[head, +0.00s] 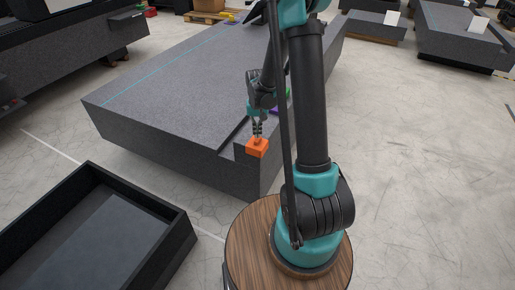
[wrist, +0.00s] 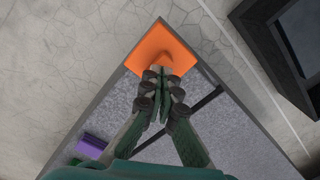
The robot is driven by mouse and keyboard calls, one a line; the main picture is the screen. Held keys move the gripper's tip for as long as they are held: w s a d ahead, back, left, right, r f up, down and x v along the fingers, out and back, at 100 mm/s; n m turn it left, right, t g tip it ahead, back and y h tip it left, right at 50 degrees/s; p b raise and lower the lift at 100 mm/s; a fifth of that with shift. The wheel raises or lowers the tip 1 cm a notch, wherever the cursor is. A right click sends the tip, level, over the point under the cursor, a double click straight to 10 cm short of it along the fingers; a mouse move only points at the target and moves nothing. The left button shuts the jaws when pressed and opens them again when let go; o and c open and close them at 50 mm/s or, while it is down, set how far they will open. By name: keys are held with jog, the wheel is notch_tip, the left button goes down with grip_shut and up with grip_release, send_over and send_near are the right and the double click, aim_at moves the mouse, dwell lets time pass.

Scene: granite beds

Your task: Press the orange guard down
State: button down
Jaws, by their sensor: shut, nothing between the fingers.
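The orange guard (head: 257,149) sits on the near corner of a large granite bed (head: 180,90). In the wrist view the guard (wrist: 157,46) caps the corner of the bed and has a raised part in its middle. My gripper (head: 257,138) points down just above the guard, with its fingers together. In the wrist view my gripper (wrist: 162,74) has its fingertips over the guard's raised part and hides some of it. I cannot tell whether the fingertips touch the guard.
A purple thing (wrist: 91,145) lies on the bed, left of my gripper in the wrist view. A dark groove (wrist: 206,100) runs across the bed near the guard. A black open tray (head: 175,222) stands on the floor at the lower left. The concrete floor (head: 420,170) at right is clear.

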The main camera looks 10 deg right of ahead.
jog(key=shift+f, duration=0.9)
dwell(7.1)
